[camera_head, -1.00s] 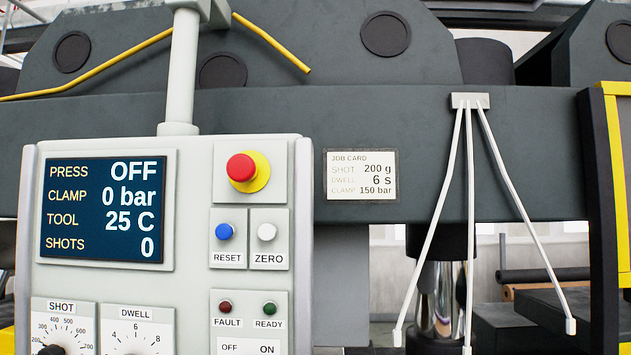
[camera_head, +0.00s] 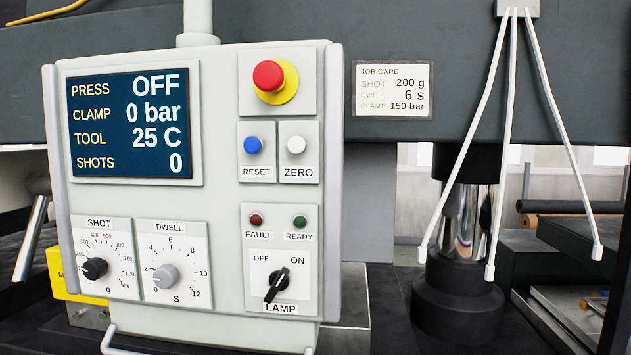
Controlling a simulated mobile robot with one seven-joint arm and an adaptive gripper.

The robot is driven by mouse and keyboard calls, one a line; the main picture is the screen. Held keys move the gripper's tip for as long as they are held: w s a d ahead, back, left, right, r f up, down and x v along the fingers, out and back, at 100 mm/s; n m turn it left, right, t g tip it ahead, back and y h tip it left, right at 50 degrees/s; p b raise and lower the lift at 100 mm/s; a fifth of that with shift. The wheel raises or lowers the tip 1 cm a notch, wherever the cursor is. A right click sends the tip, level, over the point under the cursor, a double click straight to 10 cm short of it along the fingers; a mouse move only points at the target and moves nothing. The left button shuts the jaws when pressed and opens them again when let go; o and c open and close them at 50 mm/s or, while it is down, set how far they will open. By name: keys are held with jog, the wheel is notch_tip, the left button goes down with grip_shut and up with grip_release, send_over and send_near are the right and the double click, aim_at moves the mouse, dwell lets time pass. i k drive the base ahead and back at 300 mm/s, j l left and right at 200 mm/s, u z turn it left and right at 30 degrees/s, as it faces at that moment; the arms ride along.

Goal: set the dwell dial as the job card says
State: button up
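The dwell dial (camera_head: 165,276) is a light grey knob on a white plate at the lower left of the control panel. Its scale runs from 0 to 12 in s, with 6 at the top. I cannot clearly tell which mark its pointer is at. The job card (camera_head: 393,89) on the dark beam right of the panel reads shot 200 g, dwell 6 s, clamp 150 bar. My gripper is not in view.
The black shot dial (camera_head: 95,268) sits close left of the dwell dial. The lamp switch (camera_head: 277,284), red stop button (camera_head: 268,75) and reset and zero buttons are to the right. The screen (camera_head: 130,124) shows press OFF. A handle bar (camera_head: 200,352) runs below. White rods hang at right.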

aim_at(166, 276)
jog(key=u, duration=1.5)
